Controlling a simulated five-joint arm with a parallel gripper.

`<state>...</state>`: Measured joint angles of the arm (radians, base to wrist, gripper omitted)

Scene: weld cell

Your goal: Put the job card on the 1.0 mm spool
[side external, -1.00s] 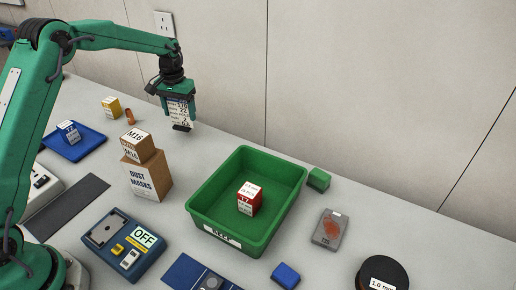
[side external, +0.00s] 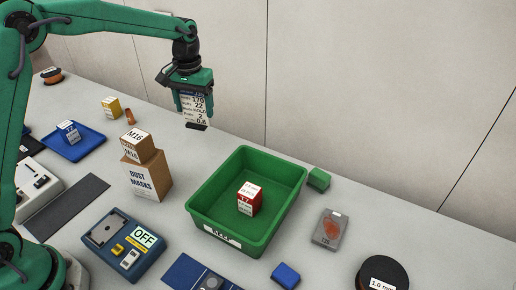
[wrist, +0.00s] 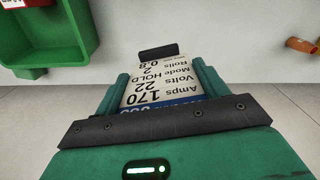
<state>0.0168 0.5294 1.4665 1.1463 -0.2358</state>
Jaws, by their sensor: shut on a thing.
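The job card (side external: 194,104) is a white card with printed lines such as "Amps 170" and "Volts 22" and a dark foot at its lower end. My gripper (side external: 194,88) is shut on it and holds it upright above the back of the table, behind and left of the green bin. In the wrist view the card (wrist: 160,80) sits between the two green fingers of my gripper (wrist: 160,88). The 1.0 mm spool (side external: 384,273) is a black round spool with a white label at the front right, partly cut off by the picture's lower edge.
A green bin (side external: 198,207) holding a red-and-white box (side external: 249,199) stands mid-table. Around it are a green block (side external: 319,180), a grey packet (side external: 330,229), a blue block (side external: 286,275) and a dust-masks carton (side external: 146,177) with a smaller box (side external: 137,145) on top.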

